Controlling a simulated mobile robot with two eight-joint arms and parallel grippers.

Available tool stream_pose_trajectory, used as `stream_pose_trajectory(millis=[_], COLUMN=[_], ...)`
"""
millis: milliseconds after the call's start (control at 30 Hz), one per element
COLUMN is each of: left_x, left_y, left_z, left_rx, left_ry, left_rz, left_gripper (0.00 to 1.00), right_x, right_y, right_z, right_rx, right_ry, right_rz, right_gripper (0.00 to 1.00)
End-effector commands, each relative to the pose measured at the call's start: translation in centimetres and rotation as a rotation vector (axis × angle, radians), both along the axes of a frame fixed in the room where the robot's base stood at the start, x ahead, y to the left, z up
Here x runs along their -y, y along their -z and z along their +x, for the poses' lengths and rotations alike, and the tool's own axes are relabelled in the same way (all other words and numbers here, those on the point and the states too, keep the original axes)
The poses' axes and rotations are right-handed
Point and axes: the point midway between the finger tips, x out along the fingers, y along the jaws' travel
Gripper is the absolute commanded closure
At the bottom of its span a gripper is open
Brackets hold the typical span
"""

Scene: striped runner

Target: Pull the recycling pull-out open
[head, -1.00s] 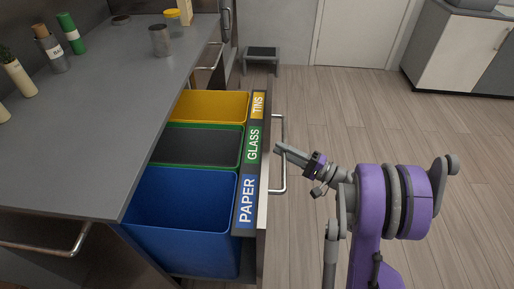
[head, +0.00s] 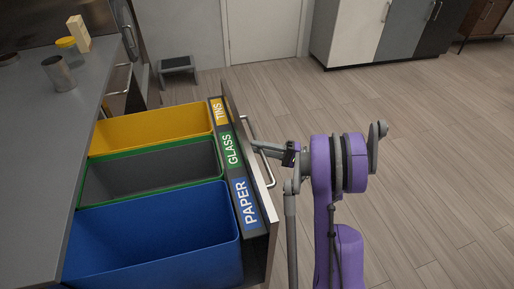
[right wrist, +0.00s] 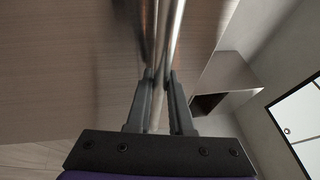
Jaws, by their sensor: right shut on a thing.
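The recycling pull-out (head: 262,185) stands well out from under the counter in the head view. It holds a yellow bin (head: 152,128) marked TINS, a grey bin with a green rim (head: 150,172) marked GLASS and a blue bin (head: 155,235) marked PAPER. Its metal bar handle (head: 270,172) is on the outer face of the front. My right gripper (head: 258,147) is at this handle. In the right wrist view, its two fingers (right wrist: 158,95) are shut on the handle bar (right wrist: 163,45). My left gripper is in neither view.
The grey counter (head: 30,150) lies on the left, with a metal can (head: 59,74), a yellow-lidded jar (head: 67,46) and a pale carton (head: 78,33) at its back. A step stool (head: 178,67) stands by the back wall. The wooden floor (head: 420,170) on the right is clear.

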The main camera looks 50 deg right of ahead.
Motion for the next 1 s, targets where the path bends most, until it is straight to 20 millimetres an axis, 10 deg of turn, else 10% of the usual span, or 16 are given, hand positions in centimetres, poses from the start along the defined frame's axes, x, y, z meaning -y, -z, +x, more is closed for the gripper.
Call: stream_pose_trajectory(millis=[67,100,267,667,1000], left_x=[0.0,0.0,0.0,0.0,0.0], left_y=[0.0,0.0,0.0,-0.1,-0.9], left_z=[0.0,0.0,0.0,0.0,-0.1], left_rx=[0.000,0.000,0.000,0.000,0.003], left_ry=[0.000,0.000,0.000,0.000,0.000], left_rz=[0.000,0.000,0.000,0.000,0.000], left_gripper=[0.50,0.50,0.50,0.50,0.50], right_x=[0.0,0.0,0.0,0.5,3.8], right_y=[0.0,0.0,0.0,0.1,1.3], right_z=[0.0,0.0,0.0,-0.8,-6.4], right_rx=[0.000,0.000,0.000,0.001,0.002], right_ry=[0.000,0.000,0.000,0.000,0.005], right_rz=[0.000,0.000,0.000,0.000,-0.002], right_gripper=[1.00,0.77,0.50,0.50,0.50])
